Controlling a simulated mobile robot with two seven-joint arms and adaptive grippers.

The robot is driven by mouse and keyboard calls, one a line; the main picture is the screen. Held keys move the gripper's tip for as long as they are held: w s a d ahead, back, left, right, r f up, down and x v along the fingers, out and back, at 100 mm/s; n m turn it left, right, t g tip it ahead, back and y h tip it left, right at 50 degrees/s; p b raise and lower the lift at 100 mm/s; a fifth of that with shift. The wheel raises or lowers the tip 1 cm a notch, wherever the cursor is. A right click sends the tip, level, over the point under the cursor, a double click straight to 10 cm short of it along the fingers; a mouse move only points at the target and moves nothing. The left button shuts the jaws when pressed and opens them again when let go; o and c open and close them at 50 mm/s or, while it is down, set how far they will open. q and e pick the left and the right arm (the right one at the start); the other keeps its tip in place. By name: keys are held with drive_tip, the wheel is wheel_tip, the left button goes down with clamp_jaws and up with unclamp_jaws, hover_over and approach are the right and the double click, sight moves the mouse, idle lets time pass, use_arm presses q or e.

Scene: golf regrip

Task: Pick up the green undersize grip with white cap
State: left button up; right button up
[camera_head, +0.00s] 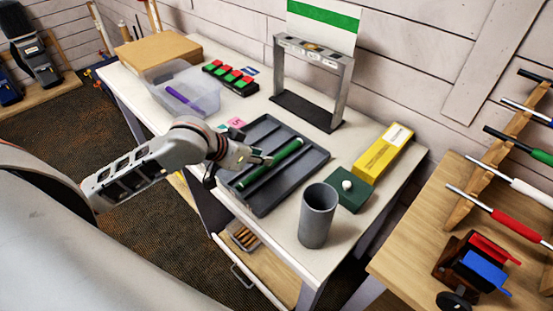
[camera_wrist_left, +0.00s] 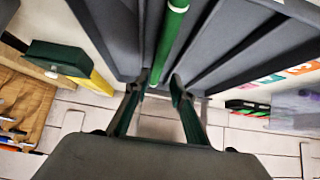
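The green grip (camera_head: 284,152) lies lengthwise in a compartment of the dark grey tray (camera_head: 262,205). In the left wrist view the green grip (camera_wrist_left: 170,35) runs down from the top edge, with a pale band near that edge; I cannot clearly make out a white cap. My left gripper (camera_head: 262,159) is over the tray at the grip. In the left wrist view its two fingers (camera_wrist_left: 162,84) are apart, with the grip's near part showing between the fingertips. Whether they touch it I cannot tell. My right gripper is in neither view.
A grey cup (camera_head: 317,215), a green box with a white ball (camera_head: 352,196) and a yellow box (camera_head: 384,152) stand right of the tray. A clear bin (camera_head: 180,88) and a metal frame (camera_head: 338,90) stand behind. A club rack (camera_head: 500,150) is at right.

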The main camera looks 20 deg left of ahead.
use_arm(q)
drive_tip(key=shift+x, duration=2.7)
drive_tip(key=shift+s+d+f, duration=0.1)
drive_tip(key=shift+s+f, duration=0.05)
drive_tip(key=shift+s, duration=0.05)
clamp_jaws()
wheel_tip(320, 180, up, 20)
drive_tip(key=shift+r, duration=2.55)
drive_tip(key=shift+f, duration=0.1)
